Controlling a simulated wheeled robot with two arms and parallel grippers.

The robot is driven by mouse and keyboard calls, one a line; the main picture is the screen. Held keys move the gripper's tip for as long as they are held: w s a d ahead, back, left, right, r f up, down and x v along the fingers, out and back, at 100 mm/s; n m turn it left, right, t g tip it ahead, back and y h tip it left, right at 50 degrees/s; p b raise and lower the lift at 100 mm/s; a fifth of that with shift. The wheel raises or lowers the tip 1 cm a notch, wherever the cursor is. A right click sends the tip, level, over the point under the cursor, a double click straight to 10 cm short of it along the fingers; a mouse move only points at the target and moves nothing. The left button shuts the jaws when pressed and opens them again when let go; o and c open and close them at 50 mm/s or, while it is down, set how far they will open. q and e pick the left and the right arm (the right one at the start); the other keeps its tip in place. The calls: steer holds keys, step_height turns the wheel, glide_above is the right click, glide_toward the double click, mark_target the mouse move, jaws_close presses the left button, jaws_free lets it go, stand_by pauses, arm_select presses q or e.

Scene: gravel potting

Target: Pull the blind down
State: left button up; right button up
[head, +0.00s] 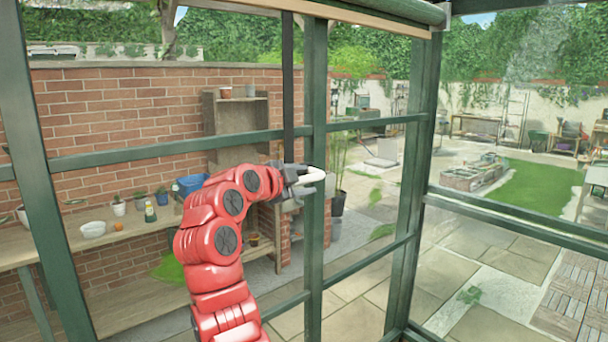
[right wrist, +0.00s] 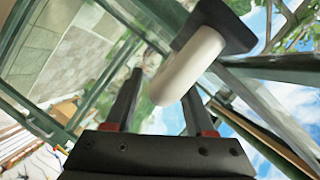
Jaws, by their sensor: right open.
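The rolled blind (head: 385,10) sits high at the top of the greenhouse frame, with a pale wooden bar (head: 350,15) along its lower edge. A long black strap (head: 288,85) hangs from there. A white rounded handle (head: 314,175) shows at its lower end, beside my right gripper (head: 300,183). In the right wrist view the white handle (right wrist: 185,65) juts from a dark block (right wrist: 216,30). My left gripper is not in view.
Green window posts (head: 315,120) and crossbars stand close around my right arm. Beyond the glass are a wooden bench (head: 130,235) with pots, a brick wall (head: 120,115) and a paved yard (head: 480,255).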

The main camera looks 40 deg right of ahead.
steer(key=shift+w+d+f, duration=0.1)
steer(key=shift+w+d, duration=0.05)
steer(key=shift+d, duration=0.1)
jaws_close()
stand_by(1.4)
